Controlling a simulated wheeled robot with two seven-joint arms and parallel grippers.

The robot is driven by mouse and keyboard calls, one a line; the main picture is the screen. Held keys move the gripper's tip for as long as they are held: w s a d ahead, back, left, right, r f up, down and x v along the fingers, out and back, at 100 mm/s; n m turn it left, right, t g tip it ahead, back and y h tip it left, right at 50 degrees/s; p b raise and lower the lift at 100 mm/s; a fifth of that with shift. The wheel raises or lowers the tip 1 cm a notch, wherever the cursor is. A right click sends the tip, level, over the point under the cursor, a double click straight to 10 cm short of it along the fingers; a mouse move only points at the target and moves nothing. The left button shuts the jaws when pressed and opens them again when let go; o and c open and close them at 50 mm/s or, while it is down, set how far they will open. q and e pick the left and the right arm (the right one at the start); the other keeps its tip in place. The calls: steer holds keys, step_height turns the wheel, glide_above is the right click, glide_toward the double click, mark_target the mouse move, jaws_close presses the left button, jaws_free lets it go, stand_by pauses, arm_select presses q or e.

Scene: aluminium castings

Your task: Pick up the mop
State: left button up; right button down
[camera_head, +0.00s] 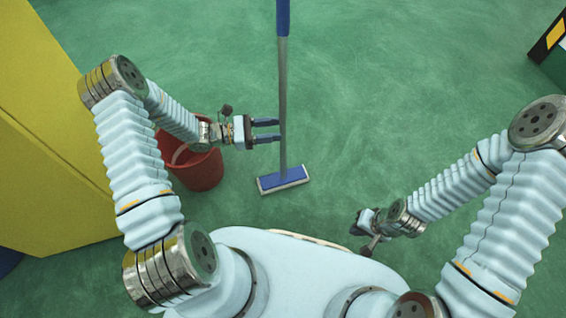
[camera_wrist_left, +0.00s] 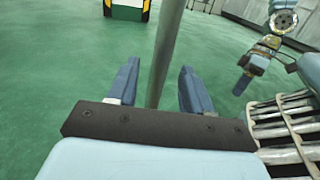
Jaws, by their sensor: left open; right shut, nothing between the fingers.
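The mop stands upright on the green floor, with a grey pole (camera_head: 283,95), a blue upper grip (camera_head: 283,15) and a flat blue and white head (camera_head: 284,180). My left gripper (camera_head: 278,130) is open, its fingertips at the pole in the head view. In the left wrist view the pole (camera_wrist_left: 166,55) stands between the two open fingers of the left gripper (camera_wrist_left: 160,85), with gaps on both sides. My right gripper (camera_head: 360,232) is shut and empty, low and to the right of the mop head. It also shows in the left wrist view (camera_wrist_left: 242,82).
A red bucket (camera_head: 197,172) stands on the floor below my left forearm. A tall yellow block (camera_head: 40,130) fills the left side. A dark and yellow object (camera_head: 552,42) is at the upper right.

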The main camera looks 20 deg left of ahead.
mark_target(283, 128)
arm_select(q)
steer(key=x, duration=0.3)
steer(key=shift+w+d+r, duration=0.1)
steer(key=shift+w+d, duration=0.05)
steer(key=shift+d, duration=0.2)
steer(key=shift+c, duration=0.3)
jaws_close()
stand_by(0.8)
